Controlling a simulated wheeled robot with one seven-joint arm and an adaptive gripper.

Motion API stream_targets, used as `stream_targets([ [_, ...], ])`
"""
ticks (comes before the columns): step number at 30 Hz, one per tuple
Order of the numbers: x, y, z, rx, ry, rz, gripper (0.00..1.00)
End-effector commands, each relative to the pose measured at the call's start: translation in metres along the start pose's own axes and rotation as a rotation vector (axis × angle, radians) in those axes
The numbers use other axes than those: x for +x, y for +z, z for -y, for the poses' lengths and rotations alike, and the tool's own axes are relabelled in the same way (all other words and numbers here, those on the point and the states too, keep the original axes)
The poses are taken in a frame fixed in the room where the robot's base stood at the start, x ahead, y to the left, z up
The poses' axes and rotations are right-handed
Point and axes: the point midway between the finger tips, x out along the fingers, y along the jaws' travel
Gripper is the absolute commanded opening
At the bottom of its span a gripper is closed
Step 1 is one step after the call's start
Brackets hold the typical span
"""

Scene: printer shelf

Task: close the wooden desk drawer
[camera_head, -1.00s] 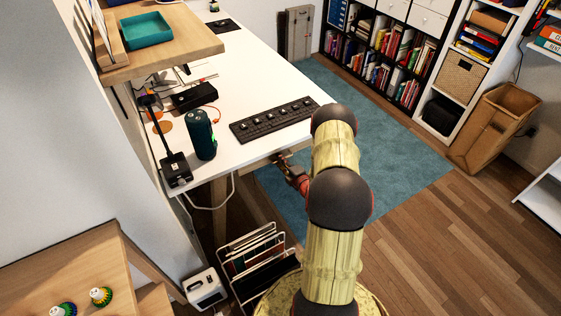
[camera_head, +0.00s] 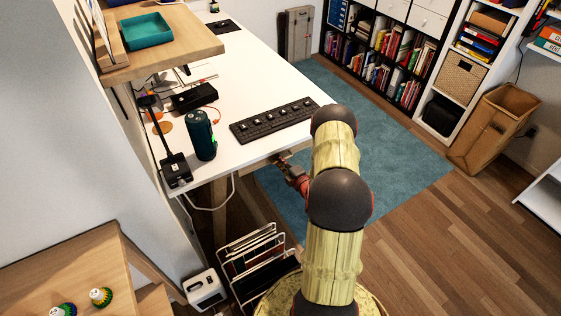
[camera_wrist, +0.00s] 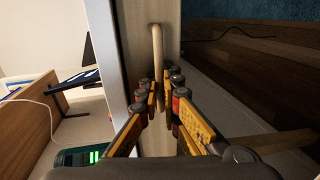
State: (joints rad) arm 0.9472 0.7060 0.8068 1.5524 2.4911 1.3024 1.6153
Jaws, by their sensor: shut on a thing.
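The wooden drawer front (camera_wrist: 139,22) is a pale beige panel running along the desk edge in the wrist view. Its bar-shaped handle (camera_wrist: 157,42) stands out from the panel. My gripper (camera_wrist: 160,88) is shut on this handle, with the fingers on either side of it. In the head view my gripper (camera_head: 283,160) is at the near right edge of the white desk (camera_head: 240,80), just under the desktop. The drawer is mostly hidden there by the desktop and my arm, and how far it stands out cannot be told.
On the desk are a black keyboard (camera_head: 274,120), a dark cylindrical speaker (camera_head: 201,136) and a black lamp base (camera_head: 176,170). A wire file rack (camera_head: 256,258) stands on the floor below.

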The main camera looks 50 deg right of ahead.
Motion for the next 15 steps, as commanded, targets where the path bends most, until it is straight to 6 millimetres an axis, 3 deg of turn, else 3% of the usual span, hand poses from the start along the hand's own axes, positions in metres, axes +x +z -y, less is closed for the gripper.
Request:
stream_targets([
  [4, 0.002, -0.001, 0.0, 0.0, -0.001, -0.001, 0.0],
  [10, 0.026, -0.001, -0.004, -0.001, -0.001, -0.002, 0.0],
  [15, 0.028, 0.0, -0.005, 0.0, -0.001, -0.001, 0.0],
])
